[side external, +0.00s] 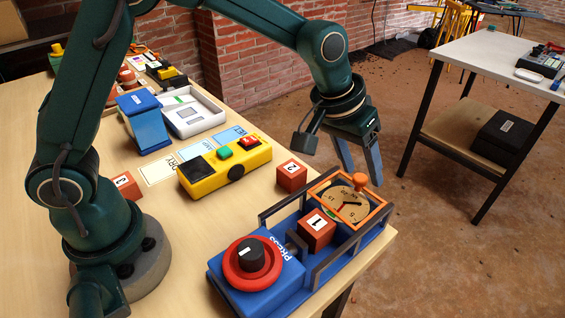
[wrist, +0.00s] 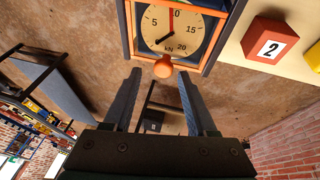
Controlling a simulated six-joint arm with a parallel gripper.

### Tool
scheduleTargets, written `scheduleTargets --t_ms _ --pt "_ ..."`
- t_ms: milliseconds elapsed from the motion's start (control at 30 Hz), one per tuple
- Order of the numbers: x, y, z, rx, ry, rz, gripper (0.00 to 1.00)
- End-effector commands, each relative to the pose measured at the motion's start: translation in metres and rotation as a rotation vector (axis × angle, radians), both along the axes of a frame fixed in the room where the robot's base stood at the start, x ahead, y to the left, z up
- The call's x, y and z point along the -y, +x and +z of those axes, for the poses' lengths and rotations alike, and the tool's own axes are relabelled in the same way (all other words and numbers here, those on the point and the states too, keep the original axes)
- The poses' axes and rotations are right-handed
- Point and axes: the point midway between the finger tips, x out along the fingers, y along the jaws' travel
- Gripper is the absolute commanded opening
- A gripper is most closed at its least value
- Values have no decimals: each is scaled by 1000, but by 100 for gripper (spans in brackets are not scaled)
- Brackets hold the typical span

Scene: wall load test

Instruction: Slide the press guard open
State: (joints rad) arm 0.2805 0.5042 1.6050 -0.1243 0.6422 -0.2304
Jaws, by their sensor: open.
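The press (side external: 262,278) is a blue unit at the table's front right corner, with a red and black knob (side external: 250,257) and dark rails (side external: 318,272). At its right end an orange frame (side external: 322,186) surrounds a round dial, and an orange knob (side external: 360,180) stands on the frame's edge. I take this frame to be the guard. A brown block marked 1 (side external: 316,229) sits in the press beside the dial. My gripper (side external: 362,177) is open and empty, pointing down. In the wrist view the orange knob (wrist: 163,67) shows at the fingertips, between them; contact is unclear.
A block marked 2 (side external: 291,175) stands behind the press, near a yellow control box (side external: 225,168). A blue stand (side external: 144,122) and white tray (side external: 191,112) lie farther back. Bare floor and a separate side table (side external: 480,62) are to the right.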

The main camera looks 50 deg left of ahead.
Motion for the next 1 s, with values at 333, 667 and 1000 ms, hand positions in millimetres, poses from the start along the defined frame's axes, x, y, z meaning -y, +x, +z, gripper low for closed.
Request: scheduleTargets --t_ms 333,667,1000 --pt "0 0 27 3 1 -1 57" --pt "0 0 50 2 0 -1 57" --pt "0 0 53 0 1 -1 57"
